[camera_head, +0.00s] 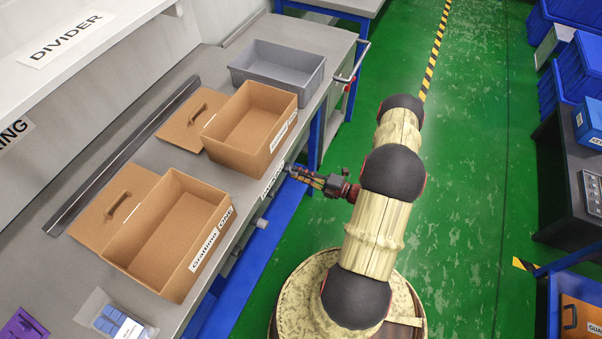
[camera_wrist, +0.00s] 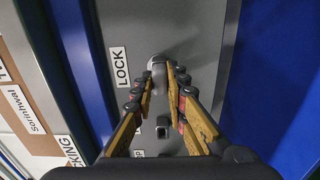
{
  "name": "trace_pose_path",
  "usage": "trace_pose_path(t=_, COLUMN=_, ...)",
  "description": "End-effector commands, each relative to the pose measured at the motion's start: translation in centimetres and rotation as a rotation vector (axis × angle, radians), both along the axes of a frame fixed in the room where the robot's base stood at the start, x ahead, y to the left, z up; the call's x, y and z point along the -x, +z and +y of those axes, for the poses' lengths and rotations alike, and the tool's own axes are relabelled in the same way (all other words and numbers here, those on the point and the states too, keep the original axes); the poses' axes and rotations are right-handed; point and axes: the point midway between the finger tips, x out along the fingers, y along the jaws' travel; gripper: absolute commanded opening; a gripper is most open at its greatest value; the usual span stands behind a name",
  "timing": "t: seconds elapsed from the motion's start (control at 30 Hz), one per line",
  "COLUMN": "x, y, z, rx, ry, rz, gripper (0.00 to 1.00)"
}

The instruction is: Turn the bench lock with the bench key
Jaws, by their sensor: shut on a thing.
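My gripper (camera_wrist: 160,75) is shut on a small pale metal piece (camera_wrist: 158,76) beside the LOCK label (camera_wrist: 120,67) on the grey bench front. This piece appears to be the bench key, held at the bench lock (camera_wrist: 155,60). The fingertips hide much of both, so I cannot tell how far the key sits in or how it is turned. In the head view, my gripper (camera_head: 302,174) reaches left to the bench's front side, and the key and lock are too small to make out.
Two open cardboard boxes (camera_head: 193,215) (camera_head: 272,100) and a grey bin (camera_head: 312,88) stand on the bench. A knob (camera_head: 262,223) juts from the bench front. A dark square fitting (camera_wrist: 163,127) lies below the lock. The green floor (camera_head: 470,190) to the right is clear.

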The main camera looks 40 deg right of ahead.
Motion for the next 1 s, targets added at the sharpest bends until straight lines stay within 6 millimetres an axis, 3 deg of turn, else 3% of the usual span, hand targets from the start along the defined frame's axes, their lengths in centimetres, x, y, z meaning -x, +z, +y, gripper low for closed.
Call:
trace_pose_path(t=0.1, x=-0.3, y=0.0, z=0.1, rx=0.0, ry=0.0, rz=0.0, gripper=0.0)
trace_pose_path(t=0.13, x=-0.2, y=0.0, z=0.1, rx=0.0, ry=-0.001, rz=0.0, gripper=0.15)
trace_pose_path(t=0.5, x=-0.2, y=0.0, z=0.1, rx=0.0, ry=-0.001, rz=0.0, gripper=0.36)
trace_pose_path(t=0.83, x=0.0, y=0.0, z=0.0, rx=0.0, ry=-0.001, rz=0.0, gripper=0.36)
trace_pose_path(t=1.0, x=1.6, y=0.0, z=-0.8, rx=0.0, ry=-0.004, rz=0.001, gripper=0.36)
